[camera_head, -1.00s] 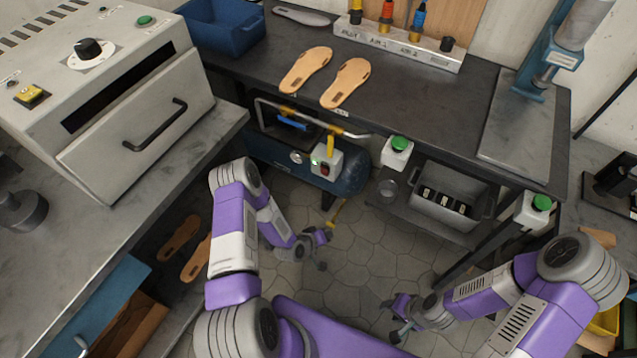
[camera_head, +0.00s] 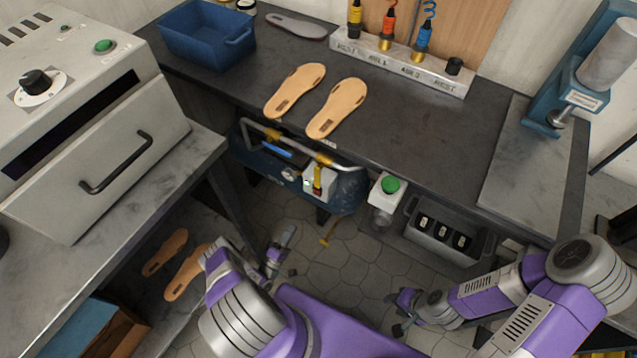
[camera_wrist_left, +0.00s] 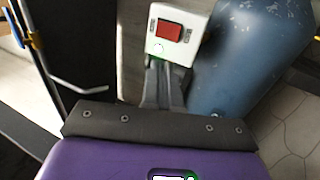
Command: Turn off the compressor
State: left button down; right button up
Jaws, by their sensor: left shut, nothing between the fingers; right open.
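The compressor (camera_head: 345,197) is a blue tank under the dark workbench in the head view. Its pale switch box (camera_head: 322,186) sits on the front. In the left wrist view the box shows a red rocker switch (camera_wrist_left: 169,30) and a small green light below it; the blue tank (camera_wrist_left: 252,55) is to the right. My left gripper (camera_head: 287,235) is shut and empty, below and left of the box in the head view. In the wrist view its closed fingers (camera_wrist_left: 161,72) point at the box's lower edge; contact cannot be told. My right gripper (camera_head: 398,311) is open and empty, low over the floor.
A carrying handle (camera_head: 290,140) arches over the compressor. A green-button box (camera_head: 388,190) hangs at the bench edge, beside a grey bin (camera_head: 444,238). Two tan insoles (camera_head: 336,108) lie on the bench. An oven-like machine (camera_head: 95,150) stands left. Floor below the compressor is open.

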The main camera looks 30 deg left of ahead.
pick_arm(q)
send_near(314, 190)
jog(key=x, duration=0.3)
jog(key=r+x, duration=0.1)
jog(key=x, duration=0.3)
jog(key=shift+s+d, duration=0.15)
jog(key=shift+s, duration=0.1)
pick_arm(e)
jog(key=shift+w, duration=0.15)
